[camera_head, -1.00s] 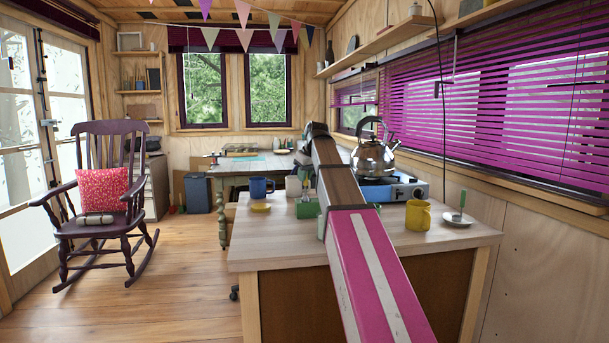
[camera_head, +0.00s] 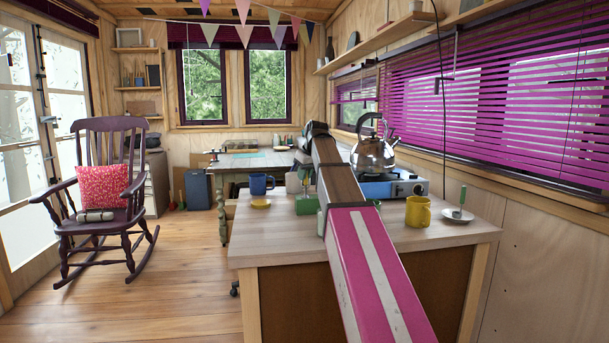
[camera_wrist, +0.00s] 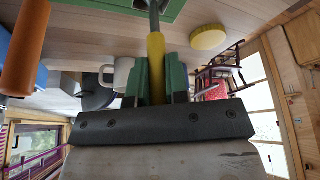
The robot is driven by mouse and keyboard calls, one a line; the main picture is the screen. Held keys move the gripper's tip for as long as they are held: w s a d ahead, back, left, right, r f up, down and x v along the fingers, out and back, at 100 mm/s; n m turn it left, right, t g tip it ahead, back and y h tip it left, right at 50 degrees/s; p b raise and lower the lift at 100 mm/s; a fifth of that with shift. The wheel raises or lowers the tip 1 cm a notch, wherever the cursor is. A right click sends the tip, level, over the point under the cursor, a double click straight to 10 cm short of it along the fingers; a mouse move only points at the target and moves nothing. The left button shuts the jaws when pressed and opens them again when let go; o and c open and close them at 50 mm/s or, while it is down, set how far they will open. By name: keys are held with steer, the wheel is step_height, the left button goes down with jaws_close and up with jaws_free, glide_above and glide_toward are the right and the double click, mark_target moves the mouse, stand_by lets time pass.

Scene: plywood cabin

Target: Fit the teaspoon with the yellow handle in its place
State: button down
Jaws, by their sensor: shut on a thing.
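The yellow-handled teaspoon (camera_wrist: 156,68) is held between the green fingers of my gripper (camera_wrist: 159,82) in the wrist view. Its grey metal shaft (camera_wrist: 153,20) runs up and out at the top edge, so the bowl end is out of sight. A green holder (camera_wrist: 176,8) shows at the top edge of the wrist view, close to the shaft. I cannot tell whether the spoon touches it. In the head view the green holder (camera_head: 305,207) stands on the near counter, partly behind my arm. My arm hides most of the gripper and the spoon there.
An orange handle (camera_wrist: 25,45) stands close by in the wrist view. A blue mug (camera_head: 257,184), a yellow saucer (camera_head: 260,203), a yellow mug (camera_head: 418,211) and a green-handled spoon (camera_head: 462,197) on a white saucer (camera_head: 447,214) are around. A kettle (camera_head: 372,155) sits on a blue stove (camera_head: 403,186).

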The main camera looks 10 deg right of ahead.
steer(key=shift+f, duration=0.9)
steer(key=c, duration=1.5)
jaws_free()
steer(key=shift+o, duration=0.5)
steer(key=o, duration=1)
steer(key=shift+o, duration=0.2)
steer(key=shift+r, duration=0.1)
steer(key=v, duration=0.7)
